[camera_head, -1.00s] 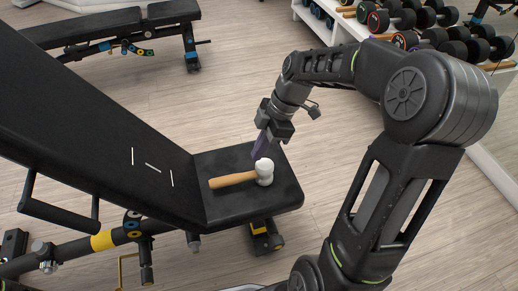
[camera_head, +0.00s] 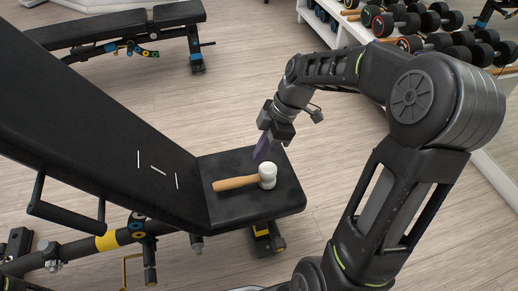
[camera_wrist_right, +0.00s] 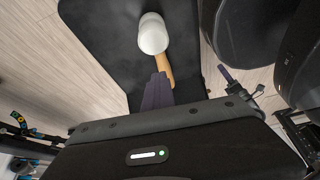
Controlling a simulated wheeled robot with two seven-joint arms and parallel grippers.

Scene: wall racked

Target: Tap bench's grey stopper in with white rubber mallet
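The white rubber mallet (camera_head: 267,174) lies on the black bench seat (camera_head: 235,212), its wooden handle pointing left. In the right wrist view, its white head (camera_wrist_right: 153,35) is beyond my fingertips and the handle runs partly behind them. My right gripper (camera_head: 262,152) is above the seat, just behind the mallet head in the head view. Its purple fingers (camera_wrist_right: 158,84) look closed together with nothing between them. The mallet is not in its grasp. I cannot clearly make out the grey stopper on the bench. My left gripper is out of view.
The bench's raised backrest (camera_head: 85,115) fills the left side, with frame tubes and a yellow collar (camera_head: 108,241) below. A second bench (camera_head: 115,28) stands at the back left. A dumbbell rack (camera_head: 330,28) is at the back right. Wooden floor between them is clear.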

